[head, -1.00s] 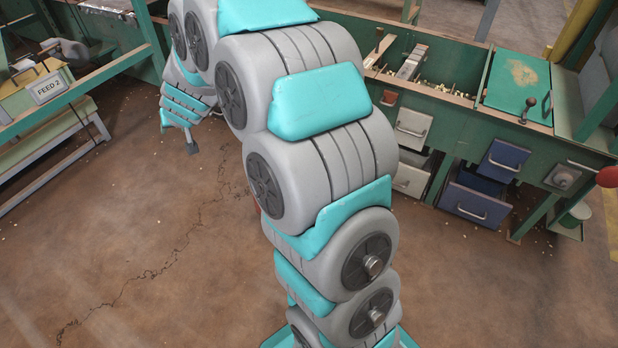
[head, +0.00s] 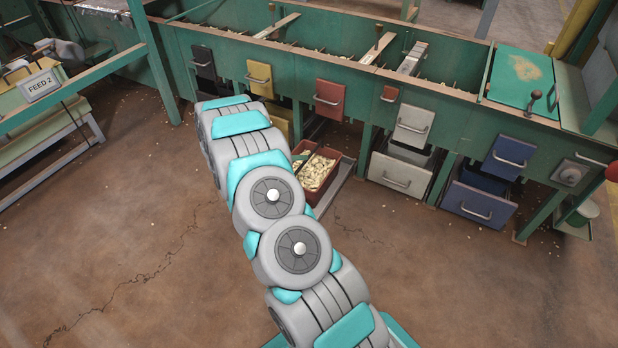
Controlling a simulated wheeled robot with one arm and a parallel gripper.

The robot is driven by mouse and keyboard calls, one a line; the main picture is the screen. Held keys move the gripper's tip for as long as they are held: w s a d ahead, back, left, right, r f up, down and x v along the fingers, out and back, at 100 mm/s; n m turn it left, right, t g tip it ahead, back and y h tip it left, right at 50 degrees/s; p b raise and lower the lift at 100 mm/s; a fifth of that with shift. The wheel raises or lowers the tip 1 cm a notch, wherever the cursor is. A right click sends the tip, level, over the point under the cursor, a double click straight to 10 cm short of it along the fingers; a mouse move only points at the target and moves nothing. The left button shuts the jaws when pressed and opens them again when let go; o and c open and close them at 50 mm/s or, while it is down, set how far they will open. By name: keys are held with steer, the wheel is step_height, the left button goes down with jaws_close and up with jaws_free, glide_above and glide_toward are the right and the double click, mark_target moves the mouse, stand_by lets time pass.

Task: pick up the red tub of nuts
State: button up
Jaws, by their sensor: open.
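The red tub of nuts (head: 312,197) sits low in front of the green hopper bench, under the red flap. It is open at the top and filled with pale nuts. A dividing bar seems to cross it. My arm covers its left side. My gripper is not visible; my arm reaches up and left of the tub and its far end is hidden behind my own links.
The long green hopper bench (head: 455,108) spans the back, with coloured flaps, including a red one (head: 330,98) above the tub. White (head: 400,174) and blue (head: 479,203) bins stand to the right. The FEED 2 stand (head: 40,85) is at left. The brown floor in front is clear.

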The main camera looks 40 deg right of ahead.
steer(key=x, duration=0.2)
steer(key=b+x, duration=0.1)
steer(key=x, duration=0.4)
steer(key=shift+w+d+f, duration=0.2)
steer(key=shift+w, duration=0.1)
jaws_close()
steer(key=shift+r, duration=0.1)
stand_by(1.1)
